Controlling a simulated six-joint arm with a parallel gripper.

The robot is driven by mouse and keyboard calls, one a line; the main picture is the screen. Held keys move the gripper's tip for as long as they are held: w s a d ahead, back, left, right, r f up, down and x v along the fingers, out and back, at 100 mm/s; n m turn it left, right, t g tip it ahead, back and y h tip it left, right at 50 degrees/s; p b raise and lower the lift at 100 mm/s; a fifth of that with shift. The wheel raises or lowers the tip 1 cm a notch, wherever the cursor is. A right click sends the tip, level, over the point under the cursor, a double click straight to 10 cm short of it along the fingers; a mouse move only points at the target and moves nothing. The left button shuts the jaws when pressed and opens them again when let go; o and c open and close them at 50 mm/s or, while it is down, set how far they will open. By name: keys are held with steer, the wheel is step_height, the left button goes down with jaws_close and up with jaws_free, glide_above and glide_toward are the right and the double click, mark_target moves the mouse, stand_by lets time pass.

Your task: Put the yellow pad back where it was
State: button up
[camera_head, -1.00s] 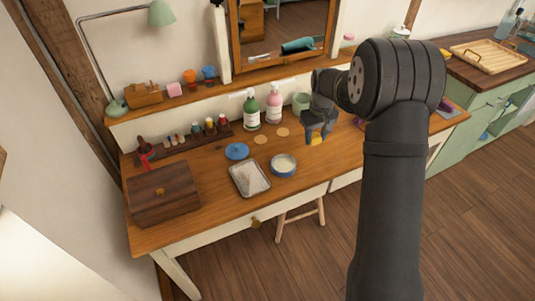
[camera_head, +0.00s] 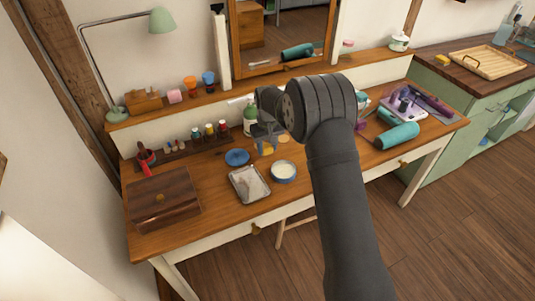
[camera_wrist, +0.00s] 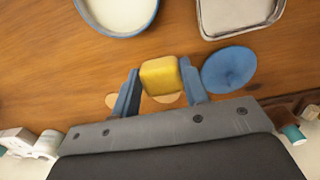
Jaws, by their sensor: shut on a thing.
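The yellow pad (camera_wrist: 160,76) is a small block between the two blue fingers of my gripper (camera_wrist: 160,86) in the wrist view. My gripper is shut on it. In the head view my gripper (camera_head: 266,143) is over the table, just right of the blue lid (camera_head: 237,157), and the pad (camera_head: 268,151) shows as a small yellow patch. Beige discs lie on the table by the pad; one (camera_wrist: 170,98) is partly hidden behind it in the wrist view. I cannot tell how high the pad is above the wood.
A blue tin of white cream (camera_head: 284,171) and a metal tray (camera_head: 249,184) stand in front. A green bottle (camera_head: 250,118) stands close behind my gripper. My arm hides part of the table. A brown box (camera_head: 163,198) is at left, a teal hairdryer (camera_head: 398,135) at right.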

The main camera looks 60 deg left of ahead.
mark_target(267, 154)
steer(key=shift+f, duration=1.95)
steer(key=shift+f, duration=0.15)
steer(key=o, duration=0.9)
step_height(267, 154, up, 12)
steer(key=shift+r, duration=0.2)
